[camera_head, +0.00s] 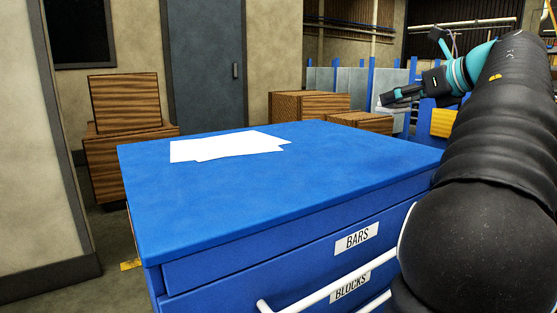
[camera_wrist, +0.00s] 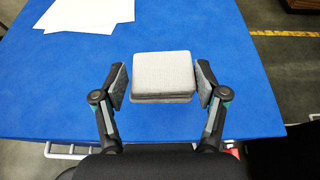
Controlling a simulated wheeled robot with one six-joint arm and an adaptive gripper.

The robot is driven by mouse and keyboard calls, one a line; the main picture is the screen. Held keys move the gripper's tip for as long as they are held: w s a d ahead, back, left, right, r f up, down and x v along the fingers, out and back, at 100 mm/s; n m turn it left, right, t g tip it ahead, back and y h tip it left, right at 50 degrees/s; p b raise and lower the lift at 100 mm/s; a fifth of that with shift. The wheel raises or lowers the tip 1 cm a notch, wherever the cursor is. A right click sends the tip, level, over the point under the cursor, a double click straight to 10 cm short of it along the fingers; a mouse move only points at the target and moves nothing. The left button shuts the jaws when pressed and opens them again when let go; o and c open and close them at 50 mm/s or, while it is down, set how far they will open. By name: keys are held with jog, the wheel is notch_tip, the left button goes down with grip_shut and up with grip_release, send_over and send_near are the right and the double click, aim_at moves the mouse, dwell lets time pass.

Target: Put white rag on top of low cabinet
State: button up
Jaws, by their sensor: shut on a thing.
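The white rag (camera_wrist: 164,72) is a light grey-white folded pad. My gripper (camera_wrist: 161,84) is shut on it, with one finger at each side, in the wrist view. Below the rag in that view is the blue top of the low cabinet (camera_wrist: 225,40); the gap between them is hard to judge. In the head view the cabinet (camera_head: 300,180) fills the middle, and my gripper (camera_head: 400,97) is beyond its far right corner, small, with a pale edge of the rag (camera_head: 392,108) just below the fingers.
White paper sheets (camera_head: 230,146) lie on the far left of the cabinet top; they also show in the wrist view (camera_wrist: 88,12). The rest of the top is clear. Wooden boxes (camera_head: 125,105) stand behind. White drawer handles (camera_head: 320,290) stick out in front.

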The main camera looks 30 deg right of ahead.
jog(key=shift+s+a+f, duration=0.1)
jog(key=shift+s+f, duration=0.4)
jog(key=shift+s, duration=0.05)
send_over(377, 153)
jog(key=f, duration=0.7)
jog(key=shift+w+b, duration=0.2)
jog(key=shift+b, duration=0.1)
jog(key=shift+f+b, duration=0.6)
jog(key=shift+f, duration=1.4)
jog(key=shift+f, duration=0.1)
jog(key=o, duration=1.1)
jog(key=shift+o, duration=0.2)
jog(key=shift+r, duration=0.2)
jog(key=v, duration=1.2)
jog(key=shift+f+p, duration=0.1)
jog(key=shift+p, duration=0.3)
